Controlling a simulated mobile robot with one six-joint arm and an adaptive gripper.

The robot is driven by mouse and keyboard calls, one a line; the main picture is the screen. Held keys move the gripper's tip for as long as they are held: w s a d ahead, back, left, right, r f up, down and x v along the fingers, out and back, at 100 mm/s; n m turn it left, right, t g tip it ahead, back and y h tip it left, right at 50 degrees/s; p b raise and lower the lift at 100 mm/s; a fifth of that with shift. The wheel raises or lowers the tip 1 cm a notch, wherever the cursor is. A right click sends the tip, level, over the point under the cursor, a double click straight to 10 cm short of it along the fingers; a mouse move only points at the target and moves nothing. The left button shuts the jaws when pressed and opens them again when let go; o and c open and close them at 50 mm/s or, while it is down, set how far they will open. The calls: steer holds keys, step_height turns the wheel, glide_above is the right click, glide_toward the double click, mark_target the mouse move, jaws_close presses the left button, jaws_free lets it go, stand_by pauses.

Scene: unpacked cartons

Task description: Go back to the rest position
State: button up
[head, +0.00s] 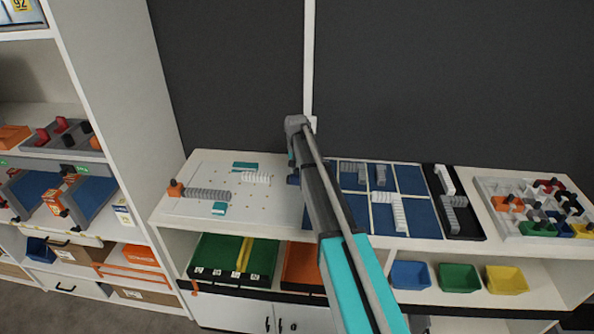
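My arm (335,225), dark grey and teal, rises from the bottom edge to a grey joint (298,125) above the worktop. My gripper's fingers do not show; they may be hidden behind the arm. Small teal and dark blue parts show at the arm's left side, and I cannot tell what they belong to. No object is seen in a grip.
A white board (190,208) with grey ribbed parts and an orange block (175,188) lies left of my arm. Blue panels (420,220), a black tray (468,223) and a sorting tray (515,235) lie right. Bins and a tall shelf (110,70) stand nearby.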

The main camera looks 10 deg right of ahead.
steer(key=shift+o, duration=1.3)
steer(key=shift+s, duration=0.1)
steer(key=s+a+n, duration=0.1)
steer(key=s+n, duration=0.2)
steer(key=s, duration=3.1)
steer(key=shift+s+a+n, duration=0.3)
steer(key=shift+s+a, duration=0.05)
